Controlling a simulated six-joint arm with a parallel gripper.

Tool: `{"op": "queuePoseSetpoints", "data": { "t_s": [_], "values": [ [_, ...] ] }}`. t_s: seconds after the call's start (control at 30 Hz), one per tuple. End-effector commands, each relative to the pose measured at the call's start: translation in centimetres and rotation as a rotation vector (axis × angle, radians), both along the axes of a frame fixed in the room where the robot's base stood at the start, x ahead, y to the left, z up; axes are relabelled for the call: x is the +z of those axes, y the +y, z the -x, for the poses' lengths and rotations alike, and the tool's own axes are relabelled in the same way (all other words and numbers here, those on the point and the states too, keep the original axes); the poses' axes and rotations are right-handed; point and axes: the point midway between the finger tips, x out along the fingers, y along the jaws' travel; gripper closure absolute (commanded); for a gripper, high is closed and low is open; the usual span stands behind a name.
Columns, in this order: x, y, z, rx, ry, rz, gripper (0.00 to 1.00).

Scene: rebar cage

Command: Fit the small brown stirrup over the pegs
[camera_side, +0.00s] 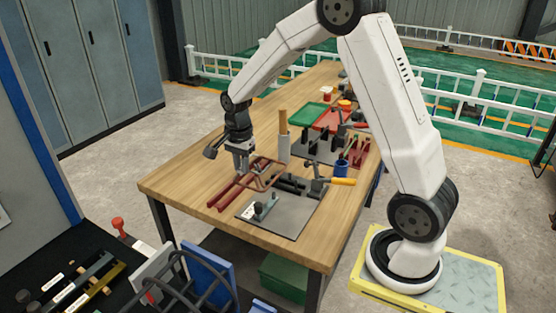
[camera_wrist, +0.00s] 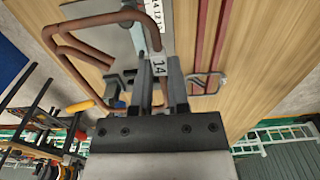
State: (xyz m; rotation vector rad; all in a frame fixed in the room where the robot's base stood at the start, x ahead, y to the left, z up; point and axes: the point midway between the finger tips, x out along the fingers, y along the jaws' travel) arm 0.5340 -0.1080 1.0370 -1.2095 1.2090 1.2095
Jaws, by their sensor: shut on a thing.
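My gripper (camera_side: 241,172) is shut on the small brown stirrup (camera_side: 266,174) and holds it over the wooden table, beside the grey plate. The stirrup is a bent rod loop, reaching out to the right of the fingers in the side view. The grey plate (camera_side: 257,231) carries dark upright fittings (camera_side: 292,186). I cannot clearly tell which of them are the pegs. The stirrup looks apart from them.
Red bars (camera_side: 229,192) lie on the table under my gripper. A blue cup (camera_side: 341,168) and a yellow-handled tool (camera_side: 343,181) are to the right. The table's front left corner is bare.

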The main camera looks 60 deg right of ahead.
Motion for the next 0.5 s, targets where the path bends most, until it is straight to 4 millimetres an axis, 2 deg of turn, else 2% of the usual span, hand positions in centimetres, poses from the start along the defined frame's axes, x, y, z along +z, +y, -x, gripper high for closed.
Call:
{"op": "queuePoseSetpoints", "data": {
  "t_s": [0.17,0.27,0.5],
  "values": [
    [-0.2,-0.5,-0.1,-0.001,0.0,0.0,1.0],
    [-0.7,-1.5,-0.2,-0.003,0.002,0.0,1.0],
    [-3.0,-6.2,-0.3,-0.006,0.006,0.0,1.0]
  ]
}}
